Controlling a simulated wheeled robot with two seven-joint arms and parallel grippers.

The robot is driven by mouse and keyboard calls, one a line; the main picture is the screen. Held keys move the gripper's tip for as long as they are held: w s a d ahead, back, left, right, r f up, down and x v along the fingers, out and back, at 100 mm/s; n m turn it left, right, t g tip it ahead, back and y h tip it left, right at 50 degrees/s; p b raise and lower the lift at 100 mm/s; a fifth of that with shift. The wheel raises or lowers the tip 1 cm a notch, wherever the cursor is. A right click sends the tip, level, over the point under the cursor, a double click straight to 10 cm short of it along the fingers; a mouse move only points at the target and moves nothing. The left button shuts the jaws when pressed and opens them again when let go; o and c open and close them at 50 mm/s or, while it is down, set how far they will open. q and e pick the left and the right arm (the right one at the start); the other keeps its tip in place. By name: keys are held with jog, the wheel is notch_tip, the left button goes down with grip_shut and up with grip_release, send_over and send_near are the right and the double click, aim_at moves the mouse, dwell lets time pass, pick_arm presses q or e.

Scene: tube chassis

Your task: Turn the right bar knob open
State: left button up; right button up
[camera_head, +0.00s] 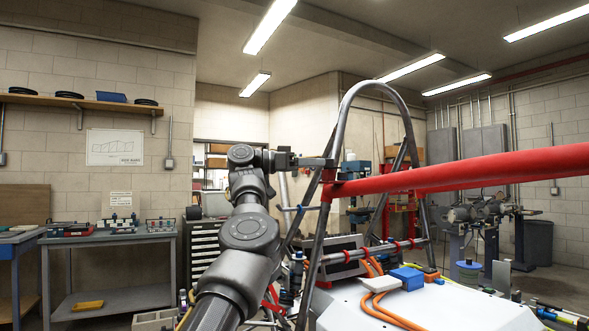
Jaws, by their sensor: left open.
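A thick red bar (470,171) crosses the right side of the head view. Its left end meets the grey tube frame (349,110) at a red joint (328,190). I cannot make out a separate knob on the bar; it may be small or hidden by my gripper. My left arm rises from the bottom, and my left gripper (318,162) points right, just above the red joint at the bar's left end. Its jaws are open; I cannot tell whether they touch the frame or a knob. My right gripper is out of view.
Below the bar, a white panel (455,312) carries a blue connector (407,278) and orange cables. A lower crossbar with red clamps (376,252) spans the frame. Workbenches (110,262) stand at the left wall, and machinery (478,215) stands at the right back.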

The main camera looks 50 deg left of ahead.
pick_arm(q)
jog(key=b+v, duration=0.1)
jog(key=v, duration=0.5)
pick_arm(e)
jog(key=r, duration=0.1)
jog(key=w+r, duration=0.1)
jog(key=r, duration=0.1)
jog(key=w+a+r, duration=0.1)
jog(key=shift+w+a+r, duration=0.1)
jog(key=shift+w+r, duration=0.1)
pick_arm(q)
jog(key=shift+a, duration=0.1)
